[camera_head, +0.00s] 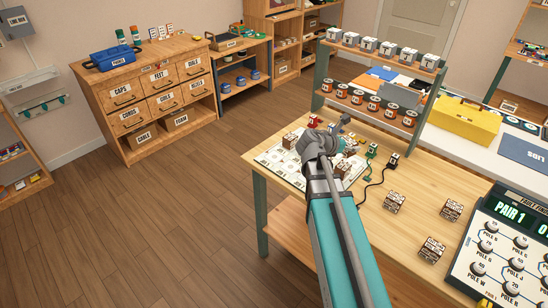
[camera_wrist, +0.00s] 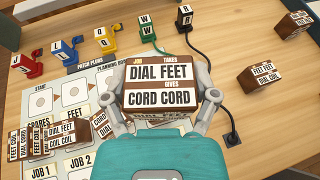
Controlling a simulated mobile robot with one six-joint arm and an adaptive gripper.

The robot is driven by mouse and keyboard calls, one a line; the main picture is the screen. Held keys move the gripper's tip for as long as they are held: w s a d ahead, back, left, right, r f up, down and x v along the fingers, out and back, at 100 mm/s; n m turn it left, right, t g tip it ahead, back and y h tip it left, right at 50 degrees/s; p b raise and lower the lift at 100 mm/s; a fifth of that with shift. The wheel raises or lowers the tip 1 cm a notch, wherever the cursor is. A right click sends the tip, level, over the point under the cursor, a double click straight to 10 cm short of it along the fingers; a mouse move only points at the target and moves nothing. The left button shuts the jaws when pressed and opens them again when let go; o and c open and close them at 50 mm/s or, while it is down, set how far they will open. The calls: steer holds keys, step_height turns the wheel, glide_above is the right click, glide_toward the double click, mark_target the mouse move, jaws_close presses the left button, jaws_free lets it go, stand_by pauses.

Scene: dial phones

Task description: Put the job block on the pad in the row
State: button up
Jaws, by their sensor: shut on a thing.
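My gripper (camera_wrist: 165,105) is shut on a brown and white job block (camera_wrist: 161,85). The block is between the two fingers, over or near the right part of the white planning board (camera_wrist: 38,88). The board has a row of square pads with round marks, such as a pad (camera_wrist: 75,92) right of START. My arm and gripper (camera_head: 322,150) hide part of the board (camera_head: 268,158) in the head view. I cannot tell the block's height above the table.
Several other job blocks (camera_wrist: 62,133) stand on the board's lower left. More blocks (camera_head: 394,202) lie on the bare table to the right. Coloured patch plugs, such as the green one (camera_wrist: 148,32), line the board's far side. A black cord (camera_wrist: 212,70) runs at right.

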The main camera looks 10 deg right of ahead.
steer(key=w+a+n+t+y, duration=0.1)
steer(key=w+a+n+t, duration=0.2)
steer(key=a, duration=1.4)
steer(key=shift+a+r+y+p, duration=0.3)
steer(key=shift+r+y, duration=0.05)
steer(key=shift+y, duration=0.05)
steer(key=b, duration=0.9)
glide_above(275, 156)
steer(key=s, duration=0.1)
step_height(275, 156, down, 9)
steer(key=shift+d+f, duration=0.1)
steer(key=shift+d, duration=0.05)
steer(key=shift+w+f+b, duration=0.45)
steer(key=shift+f+b, duration=0.3)
steer(key=shift+b, duration=0.05)
steer(key=shift+f+b, duration=1.2)
steer(key=shift+b, duration=0.05)
